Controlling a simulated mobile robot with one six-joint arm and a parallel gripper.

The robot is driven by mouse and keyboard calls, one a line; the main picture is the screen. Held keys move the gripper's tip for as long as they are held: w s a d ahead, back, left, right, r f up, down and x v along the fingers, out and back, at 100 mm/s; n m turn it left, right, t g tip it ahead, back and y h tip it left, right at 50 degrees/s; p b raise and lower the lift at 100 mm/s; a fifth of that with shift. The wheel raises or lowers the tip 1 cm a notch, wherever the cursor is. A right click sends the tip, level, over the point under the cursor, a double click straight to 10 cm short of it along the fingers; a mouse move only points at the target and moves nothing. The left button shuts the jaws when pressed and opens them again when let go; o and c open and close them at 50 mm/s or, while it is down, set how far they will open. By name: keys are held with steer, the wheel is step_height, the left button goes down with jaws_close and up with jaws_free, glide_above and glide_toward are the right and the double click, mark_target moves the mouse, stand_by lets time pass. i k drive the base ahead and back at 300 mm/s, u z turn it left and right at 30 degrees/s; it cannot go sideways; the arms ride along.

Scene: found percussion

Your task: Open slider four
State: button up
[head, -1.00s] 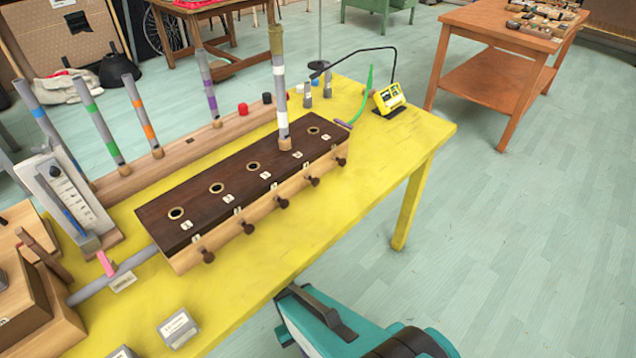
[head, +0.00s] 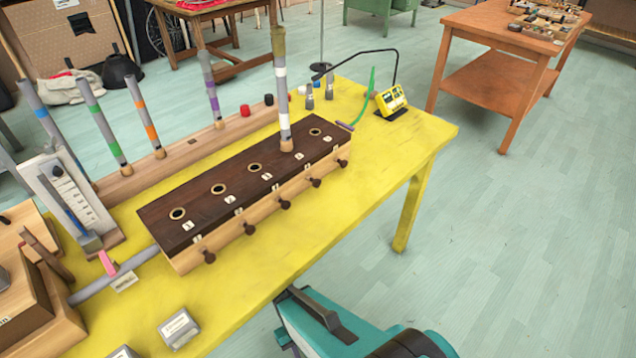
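A long dark-topped wooden box (head: 235,195) lies diagonally on the yellow table. Several round holes run along its top, each with a small white label too small to read. A row of dark slider knobs sticks out of its light front face. One is the knob (head: 315,183) below the upright pipe. That pipe (head: 282,95), grey with white and olive bands, stands in the hole second from the far right end. How far each slider is out is hard to tell. My gripper is not in view; a teal and dark part of my body shows at the bottom.
Several colour-banded pipes (head: 105,130) stand in a wooden rack behind the box. A white gauge (head: 75,205) and a grey tube (head: 120,276) are at its left end. A yellow device (head: 391,99) sits at the far corner. The floor (head: 500,260) to the right is clear.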

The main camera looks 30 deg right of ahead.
mark_target(317, 182)
steer(key=k, duration=2.3)
steer(key=u, duration=0.6)
steer(key=i, duration=1)
